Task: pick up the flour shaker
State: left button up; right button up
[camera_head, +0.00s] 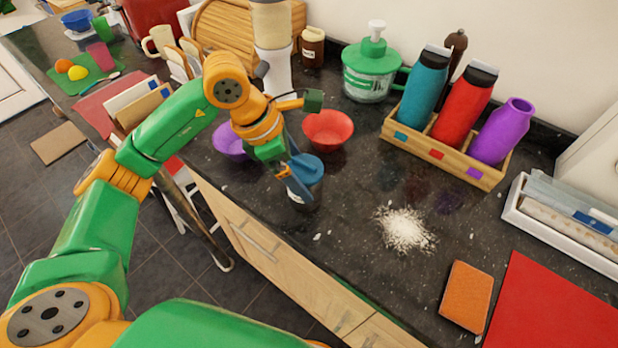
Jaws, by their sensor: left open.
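A small container with a blue lid (309,165), which I take to be the flour shaker, stands near the counter's front edge. Its lower body looks dark and is partly hidden. My left gripper (291,183) is open at this container, its fingers overlapping the container's left side in the picture. I cannot tell whether they touch it. My right gripper is not in view.
A red bowl (328,129) stands just behind the container and a purple bowl (229,142) to its left. White powder (405,228) lies to the right. A wooden rack (395,130) holds bottles. An orange sponge (466,295) and red mat (555,310) lie at the front right.

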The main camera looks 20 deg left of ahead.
pick_arm(q)
jog(key=p+x, duration=0.1)
jog(key=x, duration=0.3)
jog(key=shift+d, duration=0.25)
jog(key=c, duration=1.3)
jog(key=shift+r, duration=0.1)
